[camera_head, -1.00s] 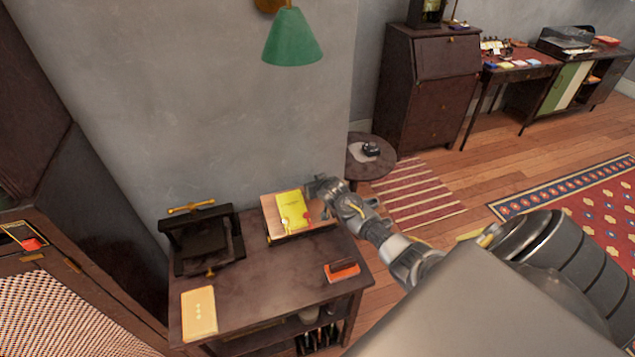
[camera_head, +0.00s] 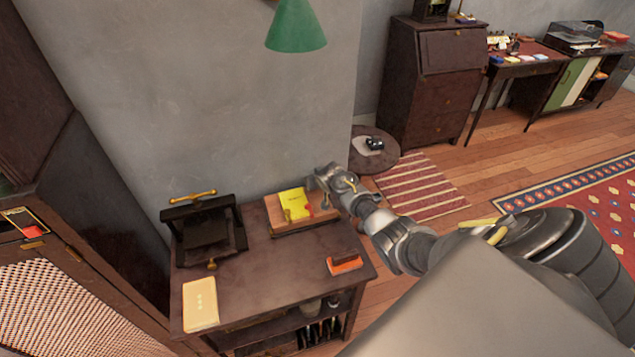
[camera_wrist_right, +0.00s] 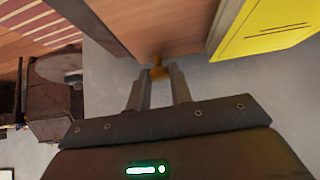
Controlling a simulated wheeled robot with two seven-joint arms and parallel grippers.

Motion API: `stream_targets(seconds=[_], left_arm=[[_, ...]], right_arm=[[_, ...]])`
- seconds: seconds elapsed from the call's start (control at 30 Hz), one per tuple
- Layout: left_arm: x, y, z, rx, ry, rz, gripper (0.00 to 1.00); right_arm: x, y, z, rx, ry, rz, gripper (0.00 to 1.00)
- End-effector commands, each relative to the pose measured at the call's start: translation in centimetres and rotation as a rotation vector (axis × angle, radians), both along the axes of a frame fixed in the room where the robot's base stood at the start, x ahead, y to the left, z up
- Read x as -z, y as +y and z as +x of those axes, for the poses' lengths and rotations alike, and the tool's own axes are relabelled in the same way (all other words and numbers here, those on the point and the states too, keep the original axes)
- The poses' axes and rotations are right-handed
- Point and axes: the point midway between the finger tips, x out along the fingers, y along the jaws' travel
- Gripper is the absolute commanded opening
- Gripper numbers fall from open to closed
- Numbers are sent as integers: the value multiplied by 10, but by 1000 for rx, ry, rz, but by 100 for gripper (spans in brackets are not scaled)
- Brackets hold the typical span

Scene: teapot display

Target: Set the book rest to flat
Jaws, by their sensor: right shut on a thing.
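The book rest (camera_head: 273,209) stands at the back right of the small dark table, its wooden board carrying a yellow book (camera_head: 294,203). The board looks only slightly sloped; its exact angle is hard to tell. My right gripper (camera_head: 318,184) is at the rest's right side. In the right wrist view, the wooden board (camera_wrist_right: 150,25) and yellow book (camera_wrist_right: 265,30) fill the top. There my right gripper (camera_wrist_right: 160,86) is shut on a small brass knob (camera_wrist_right: 158,73) at the board's edge. My left gripper is not in view.
On the table (camera_head: 265,275) are a black press (camera_head: 205,235) at left, a cream book (camera_head: 200,304) at front left and an orange-red block (camera_head: 344,263) at front right. A green lamp (camera_head: 296,28) hangs above. A round side table (camera_head: 388,160) stands behind my right arm.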

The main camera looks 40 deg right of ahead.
Motion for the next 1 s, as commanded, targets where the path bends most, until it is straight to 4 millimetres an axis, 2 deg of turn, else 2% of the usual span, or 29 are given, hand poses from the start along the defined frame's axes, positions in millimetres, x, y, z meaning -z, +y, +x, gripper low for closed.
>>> stream_targets(seconds=[0.53, 0.57, 0.7, 1.0], left_arm=[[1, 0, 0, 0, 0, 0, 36], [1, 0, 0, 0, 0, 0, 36], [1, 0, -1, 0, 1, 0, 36], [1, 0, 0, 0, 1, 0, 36]], right_arm=[[-3, -2, 3, 3, -12, -1, 0], [-3, -2, 3, 3, -12, -1, 25], [-2, -1, 3, 2, -9, -1, 42], [-1, -1, 1, 1, -6, -1, 42]])
